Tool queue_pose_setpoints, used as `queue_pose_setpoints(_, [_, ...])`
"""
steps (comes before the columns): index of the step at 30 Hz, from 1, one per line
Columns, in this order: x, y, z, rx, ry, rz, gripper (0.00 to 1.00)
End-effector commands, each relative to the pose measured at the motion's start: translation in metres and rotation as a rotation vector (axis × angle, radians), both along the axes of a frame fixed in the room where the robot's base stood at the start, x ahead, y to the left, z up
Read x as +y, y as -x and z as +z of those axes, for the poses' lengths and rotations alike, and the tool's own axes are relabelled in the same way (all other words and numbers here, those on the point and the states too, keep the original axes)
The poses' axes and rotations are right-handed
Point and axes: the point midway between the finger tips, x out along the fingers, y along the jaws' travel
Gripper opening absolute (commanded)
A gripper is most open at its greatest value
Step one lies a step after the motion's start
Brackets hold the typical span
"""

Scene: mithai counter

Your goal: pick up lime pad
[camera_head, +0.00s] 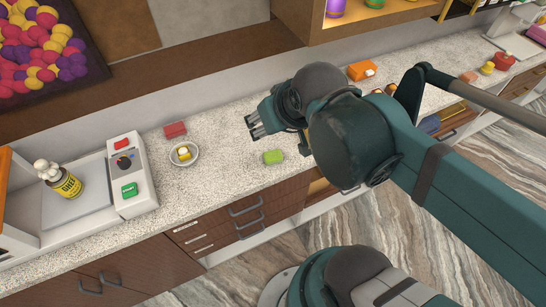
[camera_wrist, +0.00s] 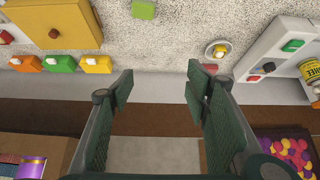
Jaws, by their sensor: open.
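The lime pad (camera_head: 273,157) is a small bright green block lying on the speckled counter, near its front edge, below and right of my gripper in the head view. It also shows at the top of the wrist view (camera_wrist: 143,10), partly cut by the frame edge. My gripper (camera_head: 254,125) is above the counter, apart from the pad. In the wrist view my gripper (camera_wrist: 160,88) has its two fingers wide apart with nothing between them.
A small bowl (camera_head: 196,153) with a yellow item and a red block (camera_head: 175,130) lie left of the pad. An orange box (camera_head: 361,70) stands further right. The counter around the pad is clear.

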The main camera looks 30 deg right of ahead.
Motion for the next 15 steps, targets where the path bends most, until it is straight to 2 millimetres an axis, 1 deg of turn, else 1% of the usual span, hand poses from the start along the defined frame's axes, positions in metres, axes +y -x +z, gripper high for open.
queue_pose_setpoints(8, [-0.003, -0.009, -0.009, 0.039, 0.051, 0.068, 0.48])
queue_pose_setpoints(15, [-0.008, -0.023, -0.026, 0.107, 0.136, 0.198, 0.48])
